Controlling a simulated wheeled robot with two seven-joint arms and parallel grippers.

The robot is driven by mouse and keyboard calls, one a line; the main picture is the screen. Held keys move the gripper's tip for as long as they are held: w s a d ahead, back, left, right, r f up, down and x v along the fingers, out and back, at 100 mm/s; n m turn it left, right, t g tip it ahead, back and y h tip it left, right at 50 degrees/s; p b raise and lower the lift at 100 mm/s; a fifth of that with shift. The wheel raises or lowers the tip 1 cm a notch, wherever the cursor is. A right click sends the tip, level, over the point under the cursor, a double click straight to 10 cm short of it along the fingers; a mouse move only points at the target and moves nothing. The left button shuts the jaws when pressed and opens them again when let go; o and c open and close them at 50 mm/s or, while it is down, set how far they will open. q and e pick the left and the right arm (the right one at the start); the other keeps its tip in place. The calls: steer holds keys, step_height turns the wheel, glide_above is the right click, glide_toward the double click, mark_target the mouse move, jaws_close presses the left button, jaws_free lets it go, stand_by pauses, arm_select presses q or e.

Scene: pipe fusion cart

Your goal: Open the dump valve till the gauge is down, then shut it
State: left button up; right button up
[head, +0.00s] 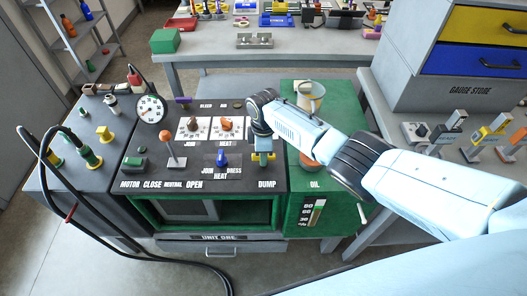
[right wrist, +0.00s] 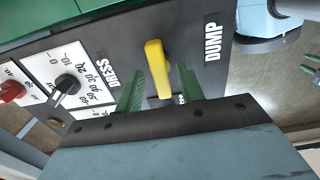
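The yellow dump valve handle (right wrist: 156,66) stands on the dark panel beside the DUMP label in the right wrist view. My right gripper (right wrist: 158,84) is open, with one green finger on each side of the handle. I see gaps between fingers and handle. In the head view my right gripper (head: 262,152) covers most of the valve. The round white gauge (head: 151,108) stands at the panel's back left; its needle is too small to read surely. Two green prongs, apart, show at the right wrist view's right edge and appear to be my left gripper (right wrist: 312,67).
A blue knob (head: 222,159) and an orange-topped lever (head: 168,142) stand left of the valve. The green oil unit (head: 308,180) with a container (head: 311,94) is close on the right. Black hoses (head: 95,235) hang at the left.

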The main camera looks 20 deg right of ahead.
steer(key=shift+r, duration=0.1)
step_height(320, 180, up, 13)
steer(key=p, duration=0.2)
steer(key=shift+p, duration=0.3)
steer(key=shift+r, duration=0.1)
